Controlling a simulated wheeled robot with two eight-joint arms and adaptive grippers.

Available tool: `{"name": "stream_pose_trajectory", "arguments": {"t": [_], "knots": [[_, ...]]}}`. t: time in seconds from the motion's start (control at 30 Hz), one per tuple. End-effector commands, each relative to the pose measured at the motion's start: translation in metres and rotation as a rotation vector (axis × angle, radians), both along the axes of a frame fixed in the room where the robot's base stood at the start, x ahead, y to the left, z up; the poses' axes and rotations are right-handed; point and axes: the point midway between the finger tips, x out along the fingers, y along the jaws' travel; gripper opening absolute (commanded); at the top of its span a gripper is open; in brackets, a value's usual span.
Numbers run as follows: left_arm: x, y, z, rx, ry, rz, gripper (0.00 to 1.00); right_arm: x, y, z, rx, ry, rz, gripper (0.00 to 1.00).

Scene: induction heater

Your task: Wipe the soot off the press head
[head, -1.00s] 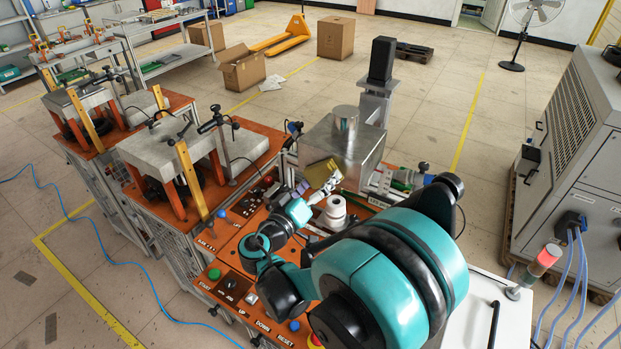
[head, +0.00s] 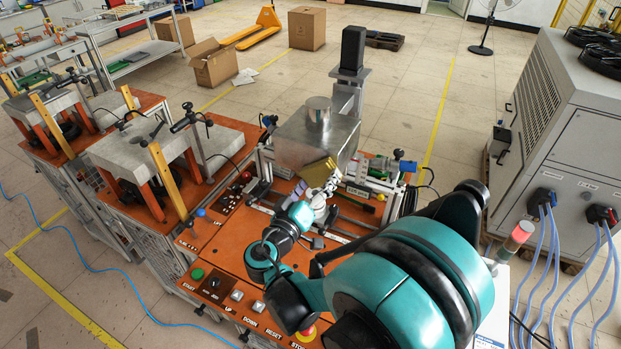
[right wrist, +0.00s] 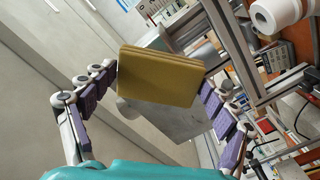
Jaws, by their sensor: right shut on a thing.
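The press head (head: 306,143) is a shiny grey metal block with a short cylinder (head: 318,113) on top, at the back of the orange bench. My right gripper (head: 322,178) is shut on a yellow sponge (head: 320,170), just in front of the block's lower front edge. The right wrist view shows the sponge (right wrist: 160,76) between the purple-padded fingers, with the grey block (right wrist: 168,123) behind it. I cannot tell whether sponge and block touch. No soot can be made out on the visible faces. My left gripper is not in view.
A rail with small fittings (head: 372,184) lies right of the press head. Clamp stations (head: 150,150) stand to the left, and the button panel (head: 235,300) is in front.

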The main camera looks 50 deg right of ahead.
Motion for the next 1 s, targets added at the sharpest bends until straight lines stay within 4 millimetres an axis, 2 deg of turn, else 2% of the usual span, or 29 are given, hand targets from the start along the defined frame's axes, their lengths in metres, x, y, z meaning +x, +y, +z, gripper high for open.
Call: {"name": "stream_pose_trajectory", "arguments": {"t": [0.2, 0.33, 0.53, 0.8, 1.0], "knots": [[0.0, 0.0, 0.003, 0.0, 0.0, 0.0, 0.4, -0.02, -0.005, 0.0, 0.0, 0.0, -0.002, 0.62], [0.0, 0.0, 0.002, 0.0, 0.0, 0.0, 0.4, -0.021, -0.007, 0.0, 0.0, 0.0, -0.001, 0.62], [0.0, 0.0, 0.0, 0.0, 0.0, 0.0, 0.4, -0.014, -0.006, 0.0, 0.0, 0.0, 0.001, 0.63], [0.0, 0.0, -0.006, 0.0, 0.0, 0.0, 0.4, 0.009, 0.002, -0.001, 0.0, 0.0, 0.003, 0.62], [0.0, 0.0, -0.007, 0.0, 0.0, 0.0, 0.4, 0.017, 0.005, 0.0, 0.0, 0.0, 0.001, 0.62]]}}
